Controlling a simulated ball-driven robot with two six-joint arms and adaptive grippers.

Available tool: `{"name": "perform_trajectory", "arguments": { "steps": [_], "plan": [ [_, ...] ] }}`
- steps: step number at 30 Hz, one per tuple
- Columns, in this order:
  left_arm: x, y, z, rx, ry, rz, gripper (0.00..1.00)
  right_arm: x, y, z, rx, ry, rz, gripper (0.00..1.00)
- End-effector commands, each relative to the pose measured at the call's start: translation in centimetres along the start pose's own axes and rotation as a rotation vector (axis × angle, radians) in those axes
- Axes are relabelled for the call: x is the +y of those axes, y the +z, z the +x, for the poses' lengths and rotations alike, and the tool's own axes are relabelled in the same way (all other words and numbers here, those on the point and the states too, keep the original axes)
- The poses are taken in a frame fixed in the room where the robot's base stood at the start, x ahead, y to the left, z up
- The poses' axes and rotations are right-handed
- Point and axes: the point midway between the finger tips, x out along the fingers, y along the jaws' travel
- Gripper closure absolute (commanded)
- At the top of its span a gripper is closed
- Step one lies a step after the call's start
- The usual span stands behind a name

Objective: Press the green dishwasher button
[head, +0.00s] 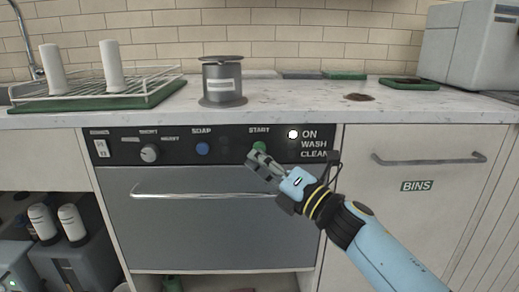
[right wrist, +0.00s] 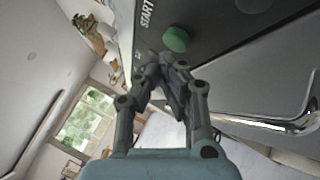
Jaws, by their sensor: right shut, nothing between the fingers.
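The green button (head: 259,146) is on the black dishwasher panel (head: 180,147), under the word START. My right gripper (head: 256,156) is shut and empty, its fingertips just below the button in the head view. In the right wrist view the green button (right wrist: 176,39) shows just past the closed fingertips (right wrist: 163,62). I cannot tell whether the fingertips touch the panel. A white light (head: 293,134) glows beside the word ON; the words WASH and CLEAN stand below it. My left gripper is not in view.
The dishwasher handle (head: 200,194) runs below. The counter (head: 300,110) above holds a dish rack (head: 150,85) and a grey canister (head: 223,82). A BINS cupboard (head: 420,210) is at right.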

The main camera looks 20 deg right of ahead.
Motion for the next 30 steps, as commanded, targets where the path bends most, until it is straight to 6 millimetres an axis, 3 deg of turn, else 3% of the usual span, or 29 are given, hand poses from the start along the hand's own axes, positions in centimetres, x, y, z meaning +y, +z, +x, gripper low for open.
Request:
{"name": "perform_trajectory", "arguments": {
  "steps": [14,30],
  "plan": [
    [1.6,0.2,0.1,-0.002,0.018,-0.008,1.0,-0.2,0.2,0.3,0.0,0.0,0.0,1.0],
    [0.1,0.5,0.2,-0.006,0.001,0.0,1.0,-0.6,0.5,0.7,0.0,0.0,0.0,1.0]
  ]
}}
